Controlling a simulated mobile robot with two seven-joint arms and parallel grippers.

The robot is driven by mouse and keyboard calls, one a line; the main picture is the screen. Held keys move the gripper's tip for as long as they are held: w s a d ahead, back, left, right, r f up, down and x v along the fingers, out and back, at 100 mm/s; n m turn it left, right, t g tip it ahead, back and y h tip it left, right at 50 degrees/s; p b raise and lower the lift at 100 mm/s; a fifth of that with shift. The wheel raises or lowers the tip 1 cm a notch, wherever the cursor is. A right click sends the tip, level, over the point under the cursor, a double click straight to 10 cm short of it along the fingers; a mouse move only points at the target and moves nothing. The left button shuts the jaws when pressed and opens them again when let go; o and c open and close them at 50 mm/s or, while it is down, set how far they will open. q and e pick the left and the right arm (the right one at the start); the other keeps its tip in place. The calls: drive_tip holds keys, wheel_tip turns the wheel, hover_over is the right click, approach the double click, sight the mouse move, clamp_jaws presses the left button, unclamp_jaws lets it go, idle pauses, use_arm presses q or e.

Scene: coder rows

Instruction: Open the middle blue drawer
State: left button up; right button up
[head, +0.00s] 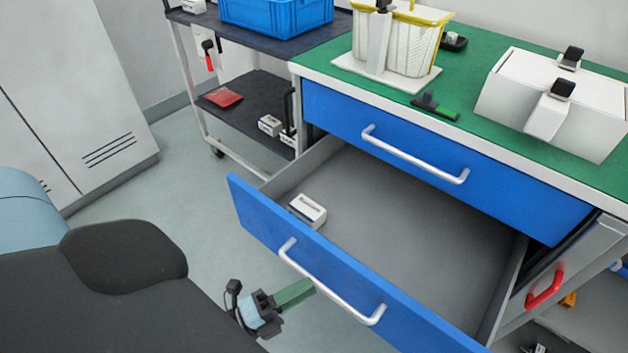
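The middle blue drawer (262,223) is pulled well out of the workbench and shows its grey interior. Its silver bar handle (335,296) runs along the blue front. My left gripper (308,286), with green fingers, is at the outer side of this handle, its tips close to the bar. I cannot tell whether the fingers touch or enclose it, or whether they are open. The upper blue drawer (330,111) is shut, with its own silver handle (415,155). My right gripper is not in view.
A small white box (307,210) lies in the open drawer. A dark trolley (250,105) stands behind left. Floor (180,185) left of the drawer is clear.

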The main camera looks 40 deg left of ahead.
use_arm(q)
drive_tip(key=shift+v, duration=2.05)
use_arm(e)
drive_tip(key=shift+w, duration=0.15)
